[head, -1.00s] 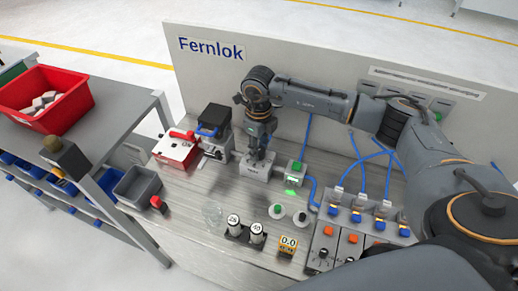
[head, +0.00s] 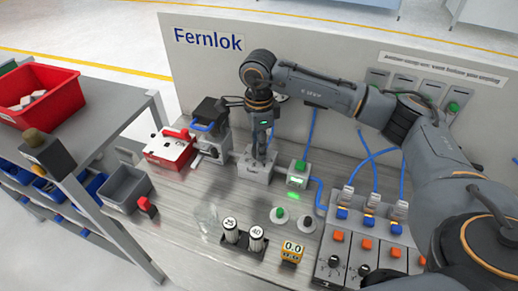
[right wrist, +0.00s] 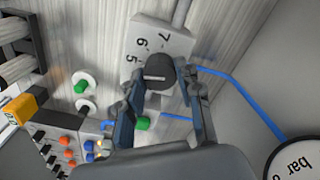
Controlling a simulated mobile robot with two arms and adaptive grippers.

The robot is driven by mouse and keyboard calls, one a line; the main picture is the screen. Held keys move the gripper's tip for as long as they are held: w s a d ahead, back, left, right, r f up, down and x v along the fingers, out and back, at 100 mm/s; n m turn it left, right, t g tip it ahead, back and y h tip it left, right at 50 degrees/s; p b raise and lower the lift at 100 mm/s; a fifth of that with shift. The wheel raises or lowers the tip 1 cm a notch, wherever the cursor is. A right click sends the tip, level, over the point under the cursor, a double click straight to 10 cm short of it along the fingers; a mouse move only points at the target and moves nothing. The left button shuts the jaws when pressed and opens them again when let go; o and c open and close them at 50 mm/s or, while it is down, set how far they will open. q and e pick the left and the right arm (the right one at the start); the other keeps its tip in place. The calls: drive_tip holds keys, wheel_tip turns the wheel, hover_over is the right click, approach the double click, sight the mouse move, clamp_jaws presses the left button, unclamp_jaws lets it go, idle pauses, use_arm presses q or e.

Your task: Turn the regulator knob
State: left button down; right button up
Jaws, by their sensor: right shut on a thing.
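The regulator is a light grey block (head: 256,170) on the bench, with a scale on its face showing 5, 6 and 7 in the right wrist view (right wrist: 150,38). Its dark round knob (right wrist: 160,70) bears a pale pointer line, which lies near the 5 and 6 side. My right gripper (right wrist: 158,82) is shut on the knob, a finger on each side. In the head view my right gripper (head: 259,152) points down onto the block and hides the knob. My left gripper is in no view.
A green-button box (head: 299,175) with a blue hose stands just right of the regulator. A red-and-white case (head: 170,150) and a clamp-like device (head: 212,145) stand left. A round gauge marked bar (right wrist: 298,160) shows in the right wrist view. The panel (head: 200,75) rises behind.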

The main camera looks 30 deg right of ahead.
drive_tip(key=shift+n, duration=0.4)
drive_tip(key=o, duration=1.2)
drive_tip(key=shift+c, duration=0.2)
drive_tip(key=shift+r, duration=0.1)
wheel_tip(320, 180, up, 12)
